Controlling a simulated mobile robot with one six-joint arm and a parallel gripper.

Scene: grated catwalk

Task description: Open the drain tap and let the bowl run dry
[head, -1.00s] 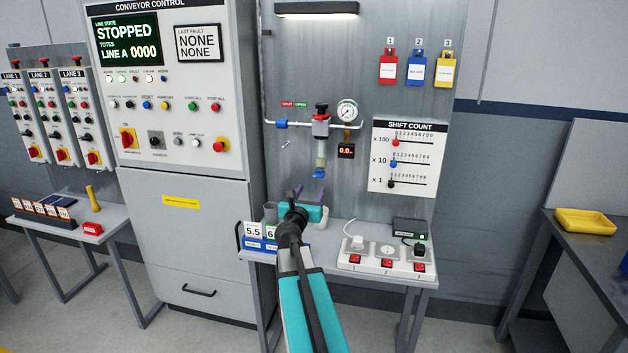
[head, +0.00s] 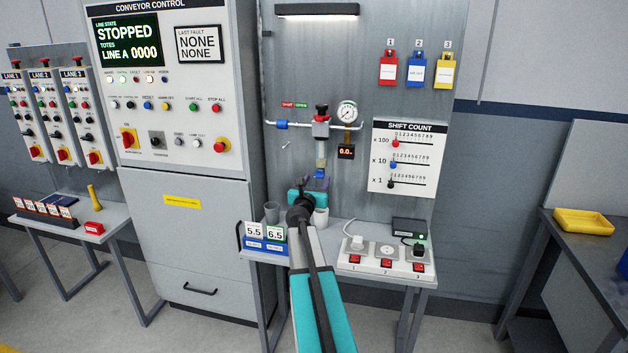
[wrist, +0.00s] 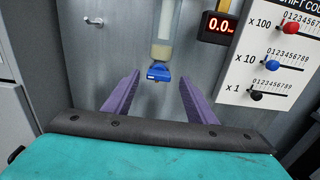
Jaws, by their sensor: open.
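The clear bowl (wrist: 163,48) hangs on the panel in the wrist view, with pale cloudy content in its lower part. The blue drain tap (wrist: 158,71) sits at the bottom of the bowl. My gripper (wrist: 158,82) is open, its two purple fingers spread wide. The tap appears between and just beyond the fingertips; I see no contact. In the head view my gripper (head: 312,181) is just below the tap, and part of the tap is hard to make out there.
A gauge (head: 347,111) and a small red-digit display (head: 346,152) sit right of the bowl. The shift count board (wrist: 272,55) is close on the right.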

